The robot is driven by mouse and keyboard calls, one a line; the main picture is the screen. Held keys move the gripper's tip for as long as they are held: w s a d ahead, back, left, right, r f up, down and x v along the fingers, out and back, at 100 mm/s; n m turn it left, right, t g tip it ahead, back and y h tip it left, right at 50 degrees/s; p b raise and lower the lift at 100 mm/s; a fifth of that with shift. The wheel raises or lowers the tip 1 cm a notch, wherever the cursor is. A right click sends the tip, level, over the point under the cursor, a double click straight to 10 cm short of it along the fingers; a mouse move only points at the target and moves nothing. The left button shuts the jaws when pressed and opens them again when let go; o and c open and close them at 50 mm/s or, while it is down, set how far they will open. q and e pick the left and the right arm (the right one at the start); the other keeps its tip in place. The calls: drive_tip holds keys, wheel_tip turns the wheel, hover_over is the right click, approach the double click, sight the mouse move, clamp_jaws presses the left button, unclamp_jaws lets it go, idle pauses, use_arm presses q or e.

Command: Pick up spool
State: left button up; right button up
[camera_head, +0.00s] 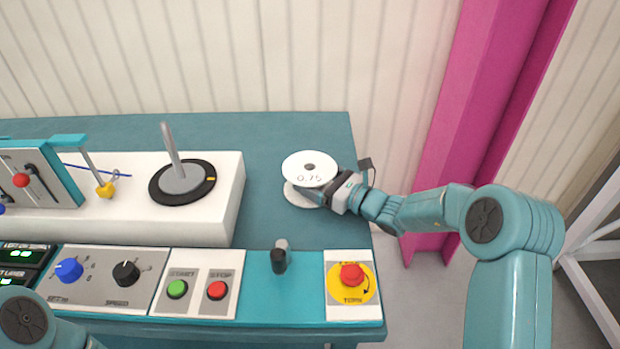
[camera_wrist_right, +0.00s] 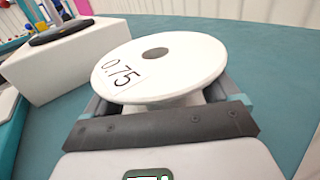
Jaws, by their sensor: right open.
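The spool (camera_head: 309,168) is white, with a round top flange marked 0.75 and a dark centre hole. It stands upright on the teal table (camera_head: 270,135) at the right end. In the right wrist view the spool (camera_wrist_right: 180,62) fills the middle. My right gripper (camera_head: 328,194) reaches in from the right at the height between the flanges. Its open jaws lie on both sides of the spool's core, below the top flange. The flange hides the fingertips, so contact with the core cannot be told. Of my left arm only a part shows at the lower left; its gripper is out of view.
A white block (camera_head: 228,205) with a black disc and upright grey spindle (camera_head: 172,150) stands left of the spool. In front are a black lever (camera_head: 278,260), a red stop knob (camera_head: 352,275) and a panel of buttons. A pink column (camera_head: 450,150) rises behind my right arm.

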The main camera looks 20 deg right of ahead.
clamp_jaws()
drive_tip(key=shift+r, duration=0.1)
wheel_tip(320, 180, up, 20)
drive_tip(key=p, duration=0.3)
idle(0.4)
